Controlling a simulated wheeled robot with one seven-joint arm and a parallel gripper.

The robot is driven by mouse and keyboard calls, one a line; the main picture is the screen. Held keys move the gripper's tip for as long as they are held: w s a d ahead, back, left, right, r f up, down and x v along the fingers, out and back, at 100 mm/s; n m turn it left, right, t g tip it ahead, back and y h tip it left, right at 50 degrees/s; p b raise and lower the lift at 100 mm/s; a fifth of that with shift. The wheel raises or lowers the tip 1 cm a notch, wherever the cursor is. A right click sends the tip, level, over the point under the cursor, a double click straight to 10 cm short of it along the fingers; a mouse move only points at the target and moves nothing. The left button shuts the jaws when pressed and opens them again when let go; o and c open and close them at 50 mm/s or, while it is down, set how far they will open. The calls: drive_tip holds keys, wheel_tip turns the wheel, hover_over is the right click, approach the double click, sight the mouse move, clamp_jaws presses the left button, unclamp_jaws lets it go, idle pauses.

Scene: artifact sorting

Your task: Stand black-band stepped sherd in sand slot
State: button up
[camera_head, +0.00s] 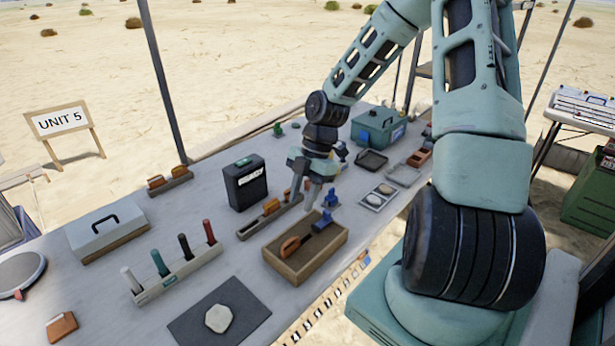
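A wooden tray (334,246) with a brown bed inside, likely the sand, stands near the table's front edge. An orange-brown sherd (290,246) is in its left part, and a dark piece with a blue part (322,222) is at its right back. A dark slotted rack (249,233) behind the tray holds several orange-brown sherds (271,206). I cannot tell which sherd has the black band and stepped edge. My gripper (313,200) points down above the rack's right end, behind the tray. Its fingertips are too small to show whether they are apart or hold anything.
A black box (246,182) stands left of the rack. A holder with several coloured cylinders (184,273) is at the left. A dark mat (187,328) bears a pale piece (219,318) at the front. A teal case (378,126) and small trays lie right of my gripper.

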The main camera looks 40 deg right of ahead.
drive_tip(key=shift+v, duration=2.35)
drive_tip(key=s+a+r+m+g+h, duration=0.1)
drive_tip(key=s+a+r+m+h, duration=0.15)
drive_tip(key=a, duration=0.65)
drive_tip(key=s+a+r+m+h, duration=0.1)
drive_tip(key=s+a+r+m, duration=0.15)
drive_tip(key=a, duration=0.75)
drive_tip(key=s+a+r+m, duration=0.1)
drive_tip(key=s+a+m, duration=0.2)
drive_tip(key=s+a, duration=0.2)
drive_tip(key=s+a+r+m+t, duration=0.1)
drive_tip(key=s+a+r+m, duration=0.1)
drive_tip(key=s+a, duration=0.3)
drive_tip(key=shift+s+r+m, duration=0.25)
drive_tip(key=shift+s+m, duration=0.15)
drive_tip(key=shift+s, duration=1.1)
drive_tip(key=shift+a, duration=0.1)
